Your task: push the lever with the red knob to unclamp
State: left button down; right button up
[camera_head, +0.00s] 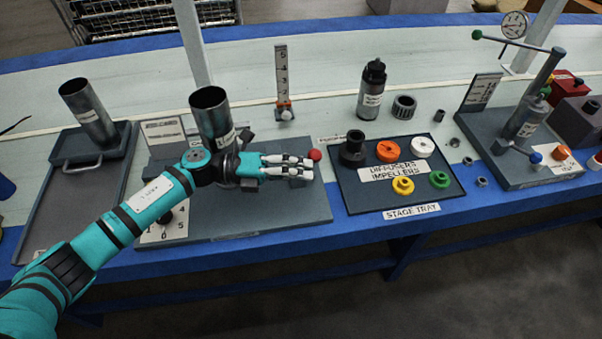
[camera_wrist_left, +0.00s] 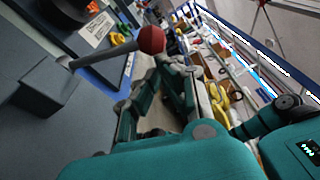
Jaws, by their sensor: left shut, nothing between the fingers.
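The red knob (camera_head: 315,155) shows just past the fingertips of my left gripper (camera_head: 306,166) in the head view. In the left wrist view the red knob (camera_wrist_left: 151,39) sits on the end of a grey lever rod (camera_wrist_left: 105,54) that comes out of a dark grey block (camera_wrist_left: 47,88). My left gripper (camera_wrist_left: 163,78) is shut and empty, with its tips close to the knob. I cannot tell whether they touch it. In the head view the hand hides most of the lever. A steel cylinder (camera_head: 211,112) stands upright on the grey base plate (camera_head: 285,213), behind my left wrist. My right gripper is not in view.
The stage tray (camera_head: 440,205) with several coloured rings lies just right of the knob. An upright numbered scale (camera_head: 282,78) stands behind, beside a dark bottle (camera_head: 372,90). A press with a green-tipped handle (camera_head: 540,75) stands at the far right. The blue table edge (camera_head: 350,230) runs in front.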

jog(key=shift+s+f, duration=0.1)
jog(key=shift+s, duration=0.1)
pick_arm(q)
notch_tip(320, 180, up, 10)
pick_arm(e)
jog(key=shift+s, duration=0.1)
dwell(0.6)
pick_arm(q)
jog(key=shift+a, duration=0.1)
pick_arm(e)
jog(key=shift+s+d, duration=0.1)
